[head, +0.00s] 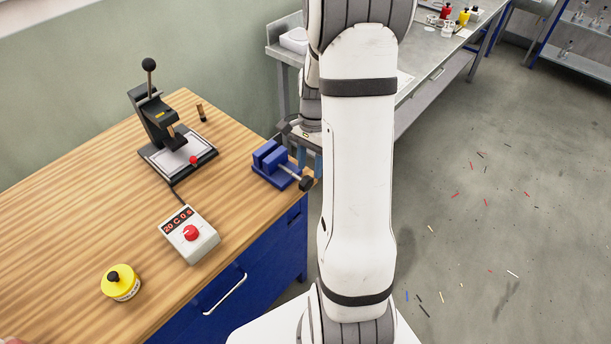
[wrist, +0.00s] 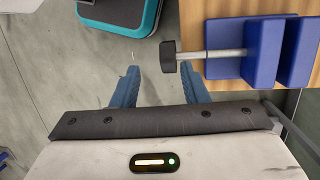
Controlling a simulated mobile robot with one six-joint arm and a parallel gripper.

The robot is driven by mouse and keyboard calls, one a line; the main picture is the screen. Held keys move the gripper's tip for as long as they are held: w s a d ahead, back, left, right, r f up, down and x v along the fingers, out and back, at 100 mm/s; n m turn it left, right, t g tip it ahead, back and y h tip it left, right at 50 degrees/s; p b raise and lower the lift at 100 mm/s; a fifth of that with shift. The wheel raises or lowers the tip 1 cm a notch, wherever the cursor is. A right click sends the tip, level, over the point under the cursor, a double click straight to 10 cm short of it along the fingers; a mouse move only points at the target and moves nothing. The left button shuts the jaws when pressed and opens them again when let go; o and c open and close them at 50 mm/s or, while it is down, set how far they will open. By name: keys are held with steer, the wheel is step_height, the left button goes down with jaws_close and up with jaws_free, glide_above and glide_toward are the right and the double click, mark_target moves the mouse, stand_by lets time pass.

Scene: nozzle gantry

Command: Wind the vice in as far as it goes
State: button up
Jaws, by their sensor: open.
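The blue vice (head: 272,166) sits at the right edge of the wooden bench. Its two jaws stand apart with a narrow gap. A metal screw runs out to a black knob (head: 306,183) that overhangs the bench edge. In the wrist view the vice (wrist: 262,50) is at the upper right, with the knob (wrist: 168,56) on its left end. My gripper (wrist: 160,68) is open, its blue fingers on either side of the knob's line, the knob just past the tips. I cannot tell whether they touch. In the head view my gripper (head: 309,164) is partly hidden by my arm.
A grey bench (head: 425,55) is behind. Small coloured sticks litter the floor.

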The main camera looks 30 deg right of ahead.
mark_target(304, 181)
steer(key=shift+s+a+r+t+h, duration=0.2)
steer(key=shift+a+r+t+h, duration=0.75)
steer(key=shift+a+h, duration=0.1)
steer(key=shift+f+p, duration=0.7)
steer(key=shift+f, duration=3.25)
jaws_close()
